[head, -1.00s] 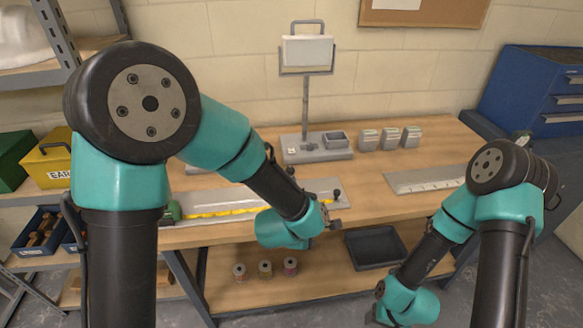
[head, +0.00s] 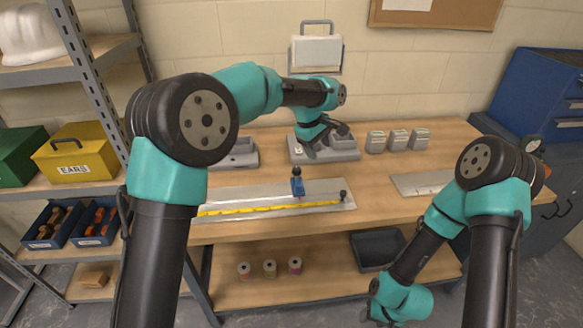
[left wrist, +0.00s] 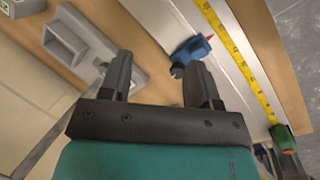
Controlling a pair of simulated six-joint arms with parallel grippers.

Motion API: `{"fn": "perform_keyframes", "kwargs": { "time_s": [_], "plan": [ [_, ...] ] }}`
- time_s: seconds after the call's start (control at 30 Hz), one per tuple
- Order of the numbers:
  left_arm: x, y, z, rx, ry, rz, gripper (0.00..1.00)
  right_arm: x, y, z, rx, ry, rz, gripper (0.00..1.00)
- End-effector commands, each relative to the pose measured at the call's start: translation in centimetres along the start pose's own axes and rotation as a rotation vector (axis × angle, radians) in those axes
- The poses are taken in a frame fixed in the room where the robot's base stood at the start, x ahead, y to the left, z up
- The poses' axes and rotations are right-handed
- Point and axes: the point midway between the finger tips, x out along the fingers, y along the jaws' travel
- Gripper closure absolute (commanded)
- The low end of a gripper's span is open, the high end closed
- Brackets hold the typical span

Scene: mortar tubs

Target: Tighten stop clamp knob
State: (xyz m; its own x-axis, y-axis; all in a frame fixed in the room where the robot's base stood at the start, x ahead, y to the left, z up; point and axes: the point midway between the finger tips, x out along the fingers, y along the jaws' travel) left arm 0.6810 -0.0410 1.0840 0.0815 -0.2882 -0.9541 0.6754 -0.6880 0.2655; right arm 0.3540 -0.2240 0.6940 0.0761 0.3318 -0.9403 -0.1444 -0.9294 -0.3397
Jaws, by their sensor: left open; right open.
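The blue stop clamp (head: 297,188) with its dark knob (head: 297,172) stands on the grey measuring plate (head: 245,191) behind the yellow tape (head: 270,208). My left gripper (head: 342,131) is open and empty, behind and right of the clamp, above the grey stand base. In the left wrist view, the clamp (left wrist: 194,48) and its dark knob (left wrist: 177,70) appear beyond the open jaws (left wrist: 160,72), nearer the right finger; nothing is between the fingers. My right gripper (head: 373,314) is low at the bottom edge, away from the clamp, largely cut off.
The stand base (head: 348,153), several grey blocks (head: 398,139) and another plate (head: 415,182) are on the bench. The front bench strip is clear.

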Motion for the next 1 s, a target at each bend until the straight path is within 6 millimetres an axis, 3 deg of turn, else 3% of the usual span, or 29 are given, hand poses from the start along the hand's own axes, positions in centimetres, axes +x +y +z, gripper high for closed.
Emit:
{"fn": "perform_keyframes", "kwargs": {
  "time_s": [0.2, 0.37, 0.77, 1.0],
  "plan": [
    [-5.3, 0.3, -4.0, 0.019, 0.102, -0.156, 0.44, 0.0, 0.0, 0.0, 0.000, 0.000, 0.000, 0.50],
    [-7.2, 0.0, -5.2, 0.013, 0.137, -0.215, 0.44, 0.0, 0.0, 0.0, 0.000, 0.000, 0.000, 0.50],
    [-7.3, -0.1, -5.3, 0.012, 0.140, -0.222, 0.44, 0.0, 0.0, 0.0, 0.000, 0.000, 0.000, 0.50],
    [-5.4, -0.6, -5.6, 0.012, 0.139, -0.224, 0.44, 0.0, 0.0, 0.0, 0.000, 0.000, 0.000, 0.50]
  ]
}}
